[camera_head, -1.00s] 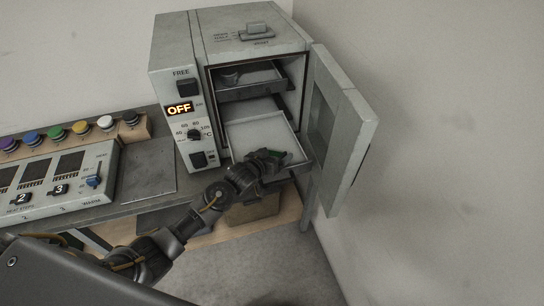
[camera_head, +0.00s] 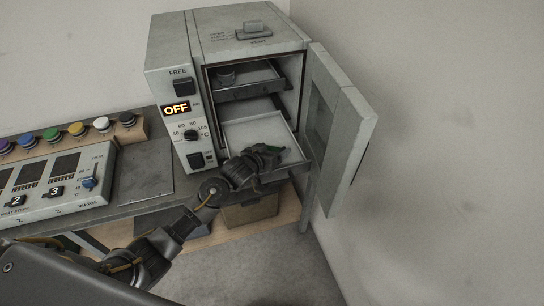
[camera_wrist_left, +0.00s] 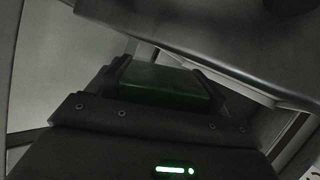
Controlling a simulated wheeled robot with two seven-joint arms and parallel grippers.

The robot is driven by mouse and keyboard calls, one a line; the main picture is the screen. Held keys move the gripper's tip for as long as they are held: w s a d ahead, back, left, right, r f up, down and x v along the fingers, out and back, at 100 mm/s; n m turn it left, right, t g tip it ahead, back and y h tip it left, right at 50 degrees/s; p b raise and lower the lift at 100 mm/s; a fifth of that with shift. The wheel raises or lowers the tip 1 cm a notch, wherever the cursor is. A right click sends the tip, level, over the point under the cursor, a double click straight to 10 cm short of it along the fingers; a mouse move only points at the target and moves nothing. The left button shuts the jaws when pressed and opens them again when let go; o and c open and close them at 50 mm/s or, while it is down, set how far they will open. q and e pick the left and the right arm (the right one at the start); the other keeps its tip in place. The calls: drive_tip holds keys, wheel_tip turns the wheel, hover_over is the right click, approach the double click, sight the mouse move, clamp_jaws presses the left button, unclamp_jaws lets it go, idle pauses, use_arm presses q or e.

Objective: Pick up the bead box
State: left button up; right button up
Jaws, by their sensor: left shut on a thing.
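A small dark green block (camera_wrist_left: 165,84), which looks like the bead box, sits between my left fingers in the left wrist view. Only a sliver of green (camera_head: 273,149) shows in the head view. My left gripper (camera_head: 268,156) is shut on it, over the front part of the oven's lower tray (camera_head: 240,132). I cannot tell whether the block touches the tray. My right gripper is not in view.
The grey oven (camera_head: 250,42) stands open, its door (camera_head: 345,125) swung out to the right. An upper tray (camera_head: 262,88) holds a small round dish (camera_head: 226,78). A control panel (camera_head: 55,180) lies left. A brown box (camera_head: 250,211) is below the bench.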

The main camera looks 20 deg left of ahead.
sight(271, 148)
use_arm(q)
drive_tip(key=s+r, duration=0.1)
drive_tip(key=r, duration=0.1)
drive_tip(key=s+r, duration=0.1)
drive_tip(key=r, duration=0.1)
drive_tip(key=s+r+b, duration=0.1)
drive_tip(key=s, duration=0.1)
drive_tip(key=shift+s+d+r, duration=0.1)
drive_tip(key=shift+d+r, duration=0.25)
drive_tip(key=shift+r, duration=0.05)
drive_tip(key=s+d+r+b, duration=0.1)
drive_tip(key=s+r+b, duration=0.2)
drive_tip(key=s, duration=0.6)
drive_tip(key=shift+s+d+r, duration=0.15)
drive_tip(key=shift+s+r, duration=0.2)
drive_tip(key=shift+r, duration=0.6)
drive_tip(key=w+a+r+n+y+b, duration=0.2)
drive_tip(key=w+a+r+n+y, duration=0.1)
drive_tip(key=a+r, duration=0.5)
drive_tip(key=shift+w+a+r+t+y, duration=0.35)
drive_tip(key=shift+w+r+y, duration=0.25)
drive_tip(key=shift+w, duration=0.6)
